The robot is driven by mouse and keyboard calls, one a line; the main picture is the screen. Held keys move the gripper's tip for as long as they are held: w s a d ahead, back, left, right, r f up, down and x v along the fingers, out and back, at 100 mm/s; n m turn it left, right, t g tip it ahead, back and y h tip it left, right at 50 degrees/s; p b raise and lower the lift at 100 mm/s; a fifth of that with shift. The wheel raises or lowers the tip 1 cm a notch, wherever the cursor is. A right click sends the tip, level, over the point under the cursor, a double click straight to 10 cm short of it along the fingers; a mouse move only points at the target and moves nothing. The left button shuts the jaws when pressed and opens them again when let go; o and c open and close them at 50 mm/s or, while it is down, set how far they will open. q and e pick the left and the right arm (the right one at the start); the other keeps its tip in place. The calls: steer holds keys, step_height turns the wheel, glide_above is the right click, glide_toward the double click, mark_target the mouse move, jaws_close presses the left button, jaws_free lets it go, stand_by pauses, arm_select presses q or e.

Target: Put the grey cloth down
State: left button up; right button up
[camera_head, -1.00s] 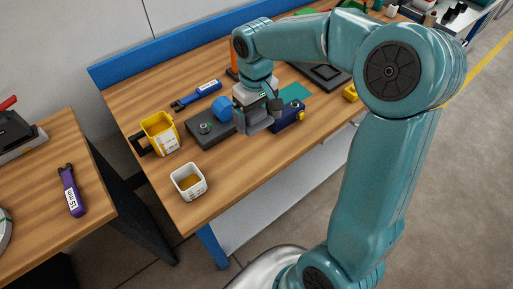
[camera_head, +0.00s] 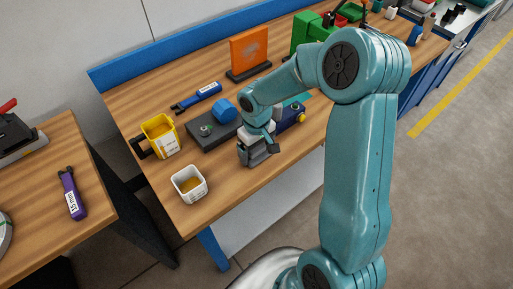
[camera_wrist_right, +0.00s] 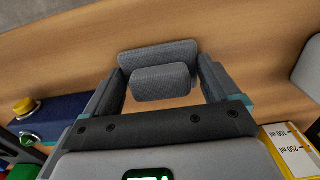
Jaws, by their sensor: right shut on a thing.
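My right gripper (camera_head: 258,152) is low over the front part of the wooden bench, to the right of the white cup. In the right wrist view its two fingers (camera_wrist_right: 163,88) are shut on the grey cloth (camera_wrist_right: 160,54), a folded grey pad that spans between the fingertips. In the head view the cloth is hard to tell from the grey jaws. Bare wood shows beyond the cloth in the wrist view. I cannot tell whether the cloth touches the bench. My left gripper is not in view.
A white cup (camera_head: 189,185) and a yellow container (camera_head: 160,137) stand left of the gripper. A dark block with a blue cylinder (camera_head: 224,110) and a dark blue box (camera_head: 293,115) are behind it. An orange panel (camera_head: 249,52) stands farther back. Bare bench lies along the front edge.

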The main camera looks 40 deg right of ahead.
steer(key=shift+f, duration=0.15)
steer(key=o, duration=0.9)
steer(key=shift+w, duration=0.1)
steer(key=shift+o, duration=0.2)
steer(key=shift+r, duration=0.35)
step_height(320, 180, up, 12)
steer(key=shift+f, duration=0.2)
